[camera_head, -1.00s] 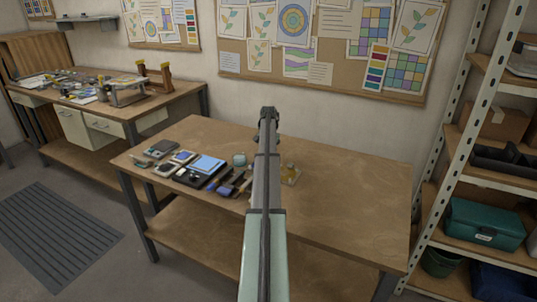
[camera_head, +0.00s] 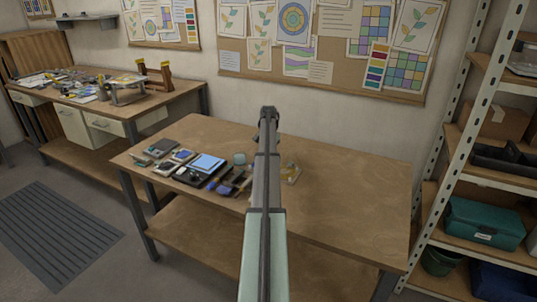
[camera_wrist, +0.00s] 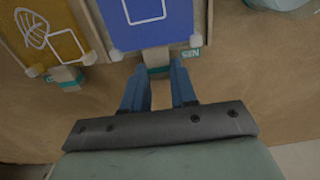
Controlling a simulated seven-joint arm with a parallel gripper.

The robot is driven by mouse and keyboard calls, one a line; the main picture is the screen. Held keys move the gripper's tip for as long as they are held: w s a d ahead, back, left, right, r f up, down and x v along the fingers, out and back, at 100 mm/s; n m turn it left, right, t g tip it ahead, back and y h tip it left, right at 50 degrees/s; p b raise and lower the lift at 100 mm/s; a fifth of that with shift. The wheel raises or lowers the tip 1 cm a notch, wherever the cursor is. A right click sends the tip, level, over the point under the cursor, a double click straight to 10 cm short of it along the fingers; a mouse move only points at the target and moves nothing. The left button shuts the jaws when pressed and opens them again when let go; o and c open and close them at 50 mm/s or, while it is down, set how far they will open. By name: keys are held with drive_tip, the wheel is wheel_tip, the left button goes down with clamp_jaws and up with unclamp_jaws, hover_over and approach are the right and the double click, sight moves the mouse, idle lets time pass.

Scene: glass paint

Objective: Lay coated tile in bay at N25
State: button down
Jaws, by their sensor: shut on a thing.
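In the wrist view, the two blue fingers of my gripper (camera_wrist: 158,70) stand a small gap apart, with a pale and green tab (camera_wrist: 156,58) between their tips. The tab sits at the near edge of a blue tile (camera_wrist: 155,20) with a white outline drawn on it. A green label (camera_wrist: 188,53) beside the tab seems to read N25, upside down. I cannot tell whether the tile lies flat in its bay or is raised. In the head view, my arm hides the gripper's tips.
A yellow tile (camera_wrist: 50,27) with its own tab (camera_wrist: 66,76) lies to the left in the wrist view. In the head view, dark trays and small tools (camera_head: 205,168) cover the left of the workbench (camera_head: 345,205). Its right side is clear. A shelf rack (camera_head: 470,150) stands at right.

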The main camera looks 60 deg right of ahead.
drive_tip(key=shift+f, duration=0.2)
idle(0.6)
drive_tip(key=c, duration=0.8)
unclamp_jaws()
wheel_tip(320, 180, up, 14)
drive_tip(key=shift+w+f, duration=0.1)
